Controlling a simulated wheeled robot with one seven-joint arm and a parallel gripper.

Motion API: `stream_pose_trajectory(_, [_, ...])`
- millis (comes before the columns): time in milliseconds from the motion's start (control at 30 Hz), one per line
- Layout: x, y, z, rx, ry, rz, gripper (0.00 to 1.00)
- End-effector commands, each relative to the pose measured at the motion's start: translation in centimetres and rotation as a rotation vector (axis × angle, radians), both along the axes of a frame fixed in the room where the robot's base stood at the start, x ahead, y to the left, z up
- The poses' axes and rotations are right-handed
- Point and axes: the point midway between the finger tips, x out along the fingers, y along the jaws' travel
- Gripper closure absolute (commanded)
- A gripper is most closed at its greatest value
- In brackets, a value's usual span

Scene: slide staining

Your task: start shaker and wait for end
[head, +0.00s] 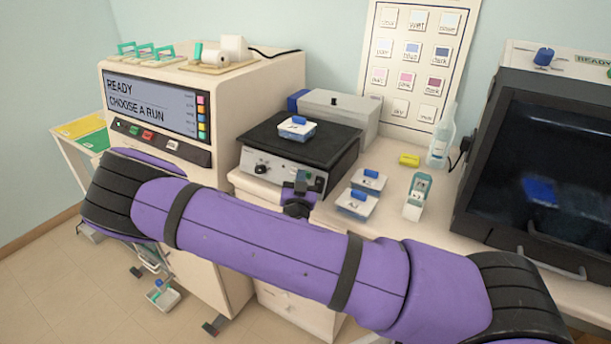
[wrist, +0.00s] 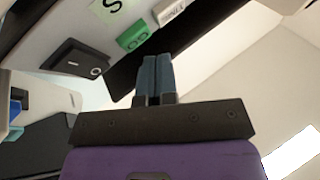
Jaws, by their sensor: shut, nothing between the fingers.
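The shaker (head: 296,143) is a low box with a flat black top and a grey front panel with a dark knob (head: 262,169). A white dish with a blue handle (head: 297,130) sits on its top. My gripper (head: 301,186) is at the right part of the shaker's front, partly hidden by my own arm. In the wrist view my gripper (wrist: 155,60) is shut and empty, its fingertips close below a green button (wrist: 134,36). A black rocker switch (wrist: 76,57) and a white labelled button (wrist: 172,12) are on the same panel. I cannot tell whether the fingertips touch the panel.
A machine at left has a screen (head: 152,104) reading "READY CHOOSE A RUN". Two blue-handled dishes (head: 357,203) (head: 369,180), a small teal-topped container (head: 417,197), a yellow block (head: 409,160) and a bottle (head: 442,138) stand right of the shaker. A dark-fronted cabinet (head: 545,170) is at far right.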

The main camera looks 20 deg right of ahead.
Motion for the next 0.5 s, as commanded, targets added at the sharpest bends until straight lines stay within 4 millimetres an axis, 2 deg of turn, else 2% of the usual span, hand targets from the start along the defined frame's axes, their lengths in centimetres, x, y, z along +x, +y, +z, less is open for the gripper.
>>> stream_pose_trajectory(500, [0.44, -0.64, -0.30, 0.000, 0.000, 0.000, 1.00])
